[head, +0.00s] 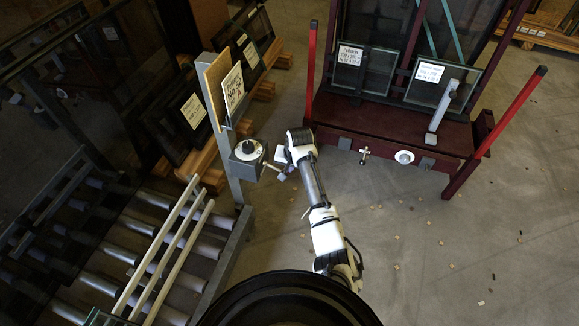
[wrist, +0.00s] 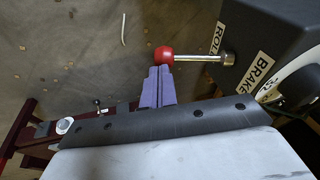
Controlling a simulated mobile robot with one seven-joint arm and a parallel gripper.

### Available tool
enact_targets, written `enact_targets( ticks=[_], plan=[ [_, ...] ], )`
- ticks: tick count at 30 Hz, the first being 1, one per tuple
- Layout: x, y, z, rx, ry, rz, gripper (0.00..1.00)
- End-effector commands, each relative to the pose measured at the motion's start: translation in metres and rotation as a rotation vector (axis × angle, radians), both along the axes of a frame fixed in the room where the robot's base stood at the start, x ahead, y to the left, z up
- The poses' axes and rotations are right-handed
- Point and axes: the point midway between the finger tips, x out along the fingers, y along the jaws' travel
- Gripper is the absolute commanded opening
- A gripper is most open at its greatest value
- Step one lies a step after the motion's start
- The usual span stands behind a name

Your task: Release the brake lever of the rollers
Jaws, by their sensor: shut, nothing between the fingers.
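The brake lever is a thin metal rod (wrist: 198,57) with a red ball knob (wrist: 164,54) at its left end. It sticks out of a dark box (wrist: 275,30) labelled "BRAKE" in the wrist view, and lies about level there. In the head view the grey control box (head: 240,168) sits on a post beside the rollers, and the red knob cannot be made out. My gripper (wrist: 160,70) has its purple fingers together with nothing between them. The fingertips are right at the lower edge of the knob; whether they touch it is unclear. In the head view my gripper (head: 281,172) is just right of the box.
The roller table (head: 150,225) with pale rails fills the lower left. A dark red frame (head: 390,130) with red posts and glass panes stands at the back right. A sign board (head: 215,90) rises above the box. The floor at right is open.

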Motion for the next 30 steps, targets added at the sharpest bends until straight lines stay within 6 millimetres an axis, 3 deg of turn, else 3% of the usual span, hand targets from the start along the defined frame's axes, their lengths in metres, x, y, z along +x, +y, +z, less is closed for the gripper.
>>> enact_targets(
  ticks=[13,30],
  plan=[
    [-0.001,-0.001,-0.020,0.178,-0.055,-0.002,0.00],
    [0.000,-0.001,-0.017,0.195,-0.064,-0.001,0.00]
  ],
)
